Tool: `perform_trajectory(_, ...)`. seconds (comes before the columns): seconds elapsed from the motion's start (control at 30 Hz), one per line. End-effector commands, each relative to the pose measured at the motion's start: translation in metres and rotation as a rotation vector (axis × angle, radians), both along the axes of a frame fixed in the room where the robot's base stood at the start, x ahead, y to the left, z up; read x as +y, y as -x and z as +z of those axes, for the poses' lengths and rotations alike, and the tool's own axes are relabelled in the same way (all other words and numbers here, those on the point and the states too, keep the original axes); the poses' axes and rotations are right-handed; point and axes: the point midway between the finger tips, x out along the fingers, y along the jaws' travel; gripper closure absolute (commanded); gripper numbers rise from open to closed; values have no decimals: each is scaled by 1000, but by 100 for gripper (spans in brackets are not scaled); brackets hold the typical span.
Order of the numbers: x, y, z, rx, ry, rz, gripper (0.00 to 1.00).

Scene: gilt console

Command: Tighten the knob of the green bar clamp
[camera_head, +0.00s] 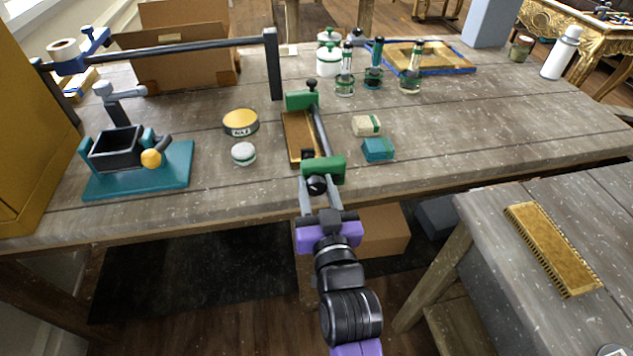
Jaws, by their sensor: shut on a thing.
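The green bar clamp (319,130) lies on the wooden table, its dark bar running away from me between two green jaws. The far jaw (302,100) has a small black knob (312,85) on top. The near jaw (323,170) is at the table's front edge, with a dark round knob (316,184) facing me. My gripper (317,187) reaches up from below, its grey fingers shut around that near knob. A brown wooden piece (297,138) lies along the left of the bar, between the jaws. The fingers partly hide the knob.
A teal vise-like fixture (138,170) stands left. A yellow-topped tin (240,122) and a white-topped round container (243,153) sit left of the clamp; a beige block (366,125) and a teal block (378,149) sit right. A lower table with a brush (552,248) stands at right.

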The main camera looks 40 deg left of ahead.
Motion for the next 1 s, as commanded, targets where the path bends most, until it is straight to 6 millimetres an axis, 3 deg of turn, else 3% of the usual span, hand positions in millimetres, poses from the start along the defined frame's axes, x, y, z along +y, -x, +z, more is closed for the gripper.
perform_trajectory(1.0, 0, 2, 0, 740, -624, -5, 100)
